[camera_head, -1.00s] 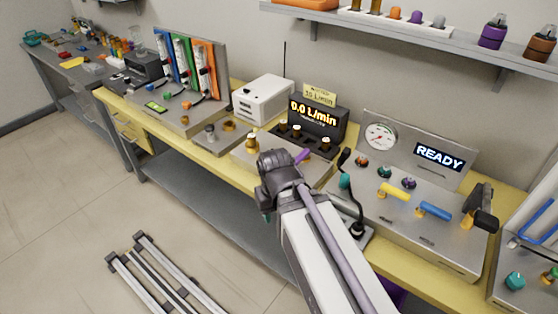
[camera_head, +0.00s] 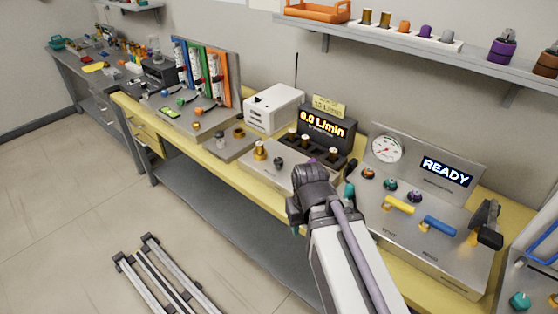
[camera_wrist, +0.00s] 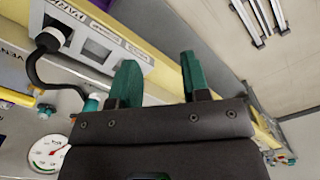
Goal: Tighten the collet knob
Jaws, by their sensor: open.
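My gripper shows in the wrist view (camera_wrist: 160,78) with two teal fingers apart and nothing between them. Beyond the fingers are the yellow bench edge and the floor. In the head view my dark wrist hangs at the front edge of the bench and hides most of the gripper; one teal fingertip shows beside it. I cannot tell for certain which part is the collet knob. A brass knob (camera_head: 260,150) stands upright on the low silver unit (camera_head: 240,174), left of my wrist and apart from it. A small dark knob (camera_head: 278,161) is beside it.
A flow display (camera_head: 326,128) reads 0.0 L/min behind the unit. To the right stand a READY panel (camera_head: 446,172), a gauge (camera_head: 387,149), and yellow (camera_head: 398,204) and blue (camera_head: 438,225) handles. A black cable (camera_wrist: 38,85) loops near my gripper. A shelf (camera_head: 400,45) runs above.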

